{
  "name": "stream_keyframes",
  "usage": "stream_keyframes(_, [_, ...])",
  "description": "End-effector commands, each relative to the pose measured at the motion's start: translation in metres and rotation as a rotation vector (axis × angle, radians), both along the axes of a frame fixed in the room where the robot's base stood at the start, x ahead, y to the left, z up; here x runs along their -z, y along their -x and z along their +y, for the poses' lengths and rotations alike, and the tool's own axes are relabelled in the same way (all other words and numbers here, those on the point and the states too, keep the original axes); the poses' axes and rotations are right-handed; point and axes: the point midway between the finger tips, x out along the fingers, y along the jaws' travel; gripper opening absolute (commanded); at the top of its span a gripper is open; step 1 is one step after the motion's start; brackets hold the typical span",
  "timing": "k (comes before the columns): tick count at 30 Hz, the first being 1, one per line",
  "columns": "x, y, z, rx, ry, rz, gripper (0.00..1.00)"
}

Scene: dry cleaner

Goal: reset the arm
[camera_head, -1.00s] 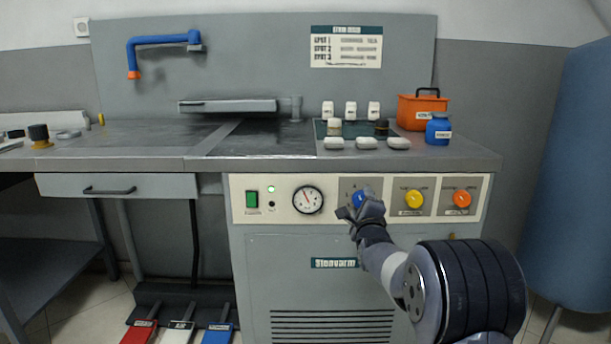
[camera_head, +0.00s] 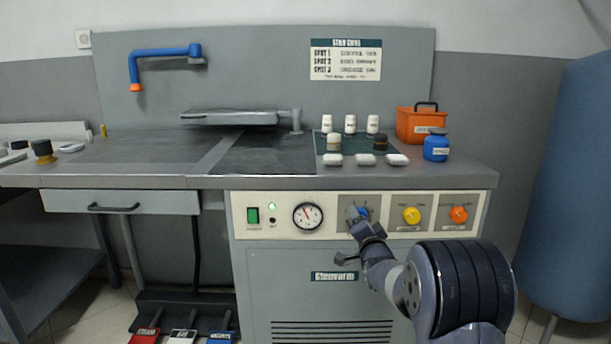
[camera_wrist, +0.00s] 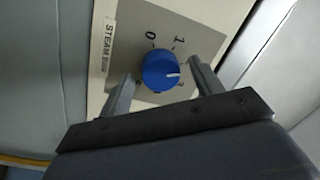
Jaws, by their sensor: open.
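My gripper (camera_head: 360,226) is in front of the panel, just below the blue steam knob (camera_head: 362,213). In the wrist view, my gripper (camera_wrist: 158,85) is open, with its two fingers apart on either side of the blue knob (camera_wrist: 158,70). The fingers look clear of the knob and hold nothing. The knob's white mark points to the right, below the printed 1. In the head view, the gripper partly covers the knob and its plate.
The control panel (camera_head: 283,222) also carries a green switch (camera_head: 253,215), a gauge (camera_head: 308,216), a yellow knob (camera_head: 411,215) and an orange knob (camera_head: 459,215). The countertop (camera_head: 260,182) juts out above it. Several bottles and pads stand on top. Pedals (camera_head: 183,336) are on the floor.

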Motion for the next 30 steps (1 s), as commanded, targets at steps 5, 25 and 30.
stream_keyframes(5, [-0.0016,0.0001,-0.0007,0.000,0.158,0.001,0.62])
stream_keyframes(25, [-0.0018,0.0000,-0.0010,0.000,0.631,0.000,0.62])
stream_keyframes(30, [-0.0013,0.0000,-0.0010,0.000,0.656,0.000,0.62])
